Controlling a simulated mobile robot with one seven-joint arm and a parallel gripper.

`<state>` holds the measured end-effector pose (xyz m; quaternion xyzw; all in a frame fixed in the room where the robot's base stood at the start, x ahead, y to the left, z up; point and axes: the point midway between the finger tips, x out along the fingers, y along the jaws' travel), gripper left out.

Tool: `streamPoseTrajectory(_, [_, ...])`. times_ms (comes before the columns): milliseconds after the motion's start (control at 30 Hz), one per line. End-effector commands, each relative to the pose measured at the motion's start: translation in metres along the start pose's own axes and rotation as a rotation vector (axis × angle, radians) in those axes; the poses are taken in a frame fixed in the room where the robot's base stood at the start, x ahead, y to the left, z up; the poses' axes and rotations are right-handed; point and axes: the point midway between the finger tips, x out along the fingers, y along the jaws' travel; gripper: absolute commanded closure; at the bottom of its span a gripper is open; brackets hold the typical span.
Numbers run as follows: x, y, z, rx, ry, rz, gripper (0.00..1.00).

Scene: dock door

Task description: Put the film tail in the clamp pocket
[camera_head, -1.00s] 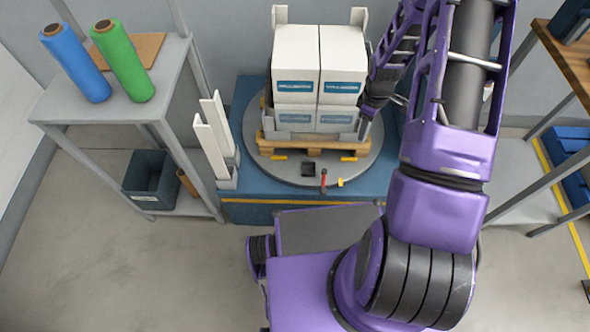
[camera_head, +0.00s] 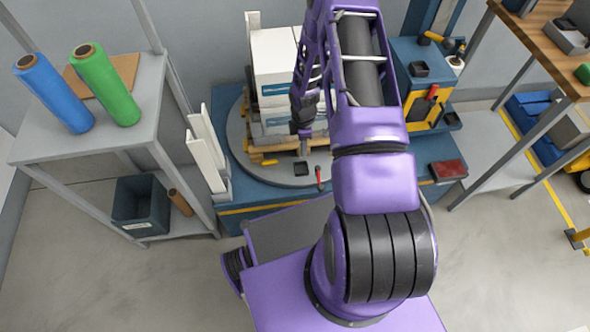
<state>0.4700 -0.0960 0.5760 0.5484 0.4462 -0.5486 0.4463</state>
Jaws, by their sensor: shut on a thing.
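White boxes (camera_head: 272,52) are stacked on a wooden pallet (camera_head: 266,157) on a round grey turntable (camera_head: 240,135). The lower boxes look greyer, as if film covers them. My gripper (camera_head: 304,146) is in front of the load's lower part, above the pallet's front edge, pointing down. It is shut on what seems to be the film tail, which is too thin to make out. A small dark square (camera_head: 300,169), perhaps the clamp pocket, lies on the turntable's front, just below my gripper in the picture. A red lever (camera_head: 319,176) stands beside it. My arm hides the load's right side.
A shelf (camera_head: 40,130) at left holds a blue roll (camera_head: 55,92), a green roll (camera_head: 106,84) and a dark bin (camera_head: 141,207). White upright posts (camera_head: 205,150) stand left of the turntable. A blue-yellow machine (camera_head: 425,80) is at right, with a wooden bench (camera_head: 540,35) beyond.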

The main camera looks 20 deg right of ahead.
Motion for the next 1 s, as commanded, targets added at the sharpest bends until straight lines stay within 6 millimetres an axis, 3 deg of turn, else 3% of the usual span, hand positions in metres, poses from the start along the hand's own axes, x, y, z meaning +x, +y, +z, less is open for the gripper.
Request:
streamPoseTrajectory(300, [0.052, -0.001, -0.001, -0.007, 0.0, -0.001, 1.0])
streamPoseTrajectory(533, [0.071, -0.001, 0.0, -0.006, 0.0, -0.001, 1.0])
streamPoseTrajectory(733, [0.099, -0.001, 0.0, -0.005, -0.001, -0.001, 1.0])
streamPoseTrajectory(1000, [0.101, 0.0, 0.0, -0.005, 0.0, 0.0, 1.0])
